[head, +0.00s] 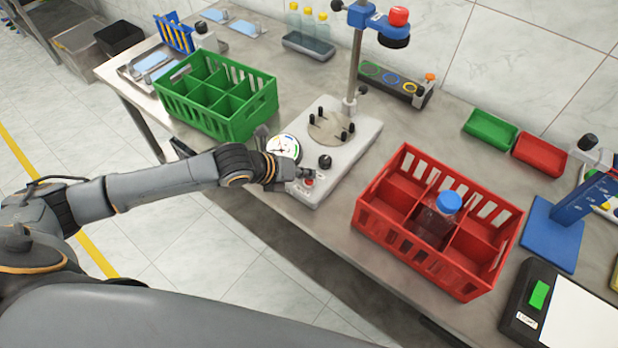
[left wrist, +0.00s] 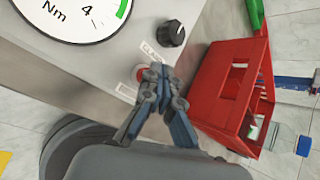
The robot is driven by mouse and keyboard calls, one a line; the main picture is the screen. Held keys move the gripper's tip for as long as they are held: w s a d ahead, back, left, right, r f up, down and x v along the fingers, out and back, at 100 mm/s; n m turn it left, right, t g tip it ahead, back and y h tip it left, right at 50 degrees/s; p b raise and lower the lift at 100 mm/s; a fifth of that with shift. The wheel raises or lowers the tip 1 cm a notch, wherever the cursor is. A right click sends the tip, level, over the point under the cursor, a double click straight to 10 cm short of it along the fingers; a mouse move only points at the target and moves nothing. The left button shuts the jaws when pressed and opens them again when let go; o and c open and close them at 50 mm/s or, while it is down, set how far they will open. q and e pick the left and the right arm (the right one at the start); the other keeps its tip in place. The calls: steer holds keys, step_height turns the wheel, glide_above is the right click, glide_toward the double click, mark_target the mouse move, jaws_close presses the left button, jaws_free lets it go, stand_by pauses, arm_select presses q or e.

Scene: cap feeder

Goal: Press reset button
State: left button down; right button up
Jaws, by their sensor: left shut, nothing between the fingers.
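The white-grey capping machine (head: 345,150) stands on the table's front edge, with a round gauge, a black knob (head: 325,161) and a post carrying a blue head. A red button (head: 309,182) is on its front panel. My left gripper (head: 301,176) is at that panel, right at the button. In the left wrist view the red button (left wrist: 141,73) shows just beside the closed fingertips (left wrist: 155,76), partly covered by them. I cannot tell if they touch it. The left gripper is shut and empty. My right gripper is not in view.
A red crate (head: 383,240) holding a blue-capped bottle (head: 439,215) stands right of the machine. A green crate (head: 222,125) stands to its left. Green (head: 490,130) and red (head: 540,153) trays lie behind. Some bare table shows between machine and red crate.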

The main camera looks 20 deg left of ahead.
mark_target(306, 181)
arm_select(q)
steer(key=shift+f, duration=0.45)
stand_by(0.6)
steer(key=shift+r+p, duration=0.8)
steer(key=shift+r, duration=0.1)
step_height(306, 181, up, 5)
steer(key=p, duration=0.5)
steer(key=shift+r, duration=0.1)
stand_by(0.4)
